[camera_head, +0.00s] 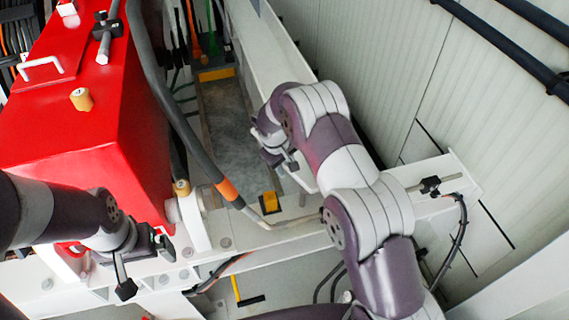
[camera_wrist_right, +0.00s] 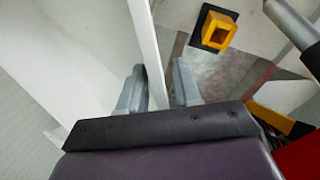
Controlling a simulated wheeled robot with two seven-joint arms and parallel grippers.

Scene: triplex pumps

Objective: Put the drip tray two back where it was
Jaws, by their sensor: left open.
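No thing is clearly recognisable as drip tray two. A long grey, mottled flat surface (camera_head: 232,120) lies between the red pump housing and the white beam; I cannot tell whether it is a tray or the floor. It also shows in the right wrist view (camera_wrist_right: 215,75). My right gripper (camera_head: 276,150) is low beside the beam's edge, partly hidden by its own arm. In the right wrist view its fingers (camera_wrist_right: 158,85) stand apart on either side of a thin white upright plate, with a gap on the right. My left gripper (camera_head: 143,268) is open and empty over the white frame.
The red pump housing (camera_head: 85,110) fills the left. A dark hose (camera_head: 180,115) with an orange band curves down to the white frame. A yellow block on a black pad (camera_head: 270,203) stands near the right arm. A white ribbed wall (camera_head: 390,70) closes the right side.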

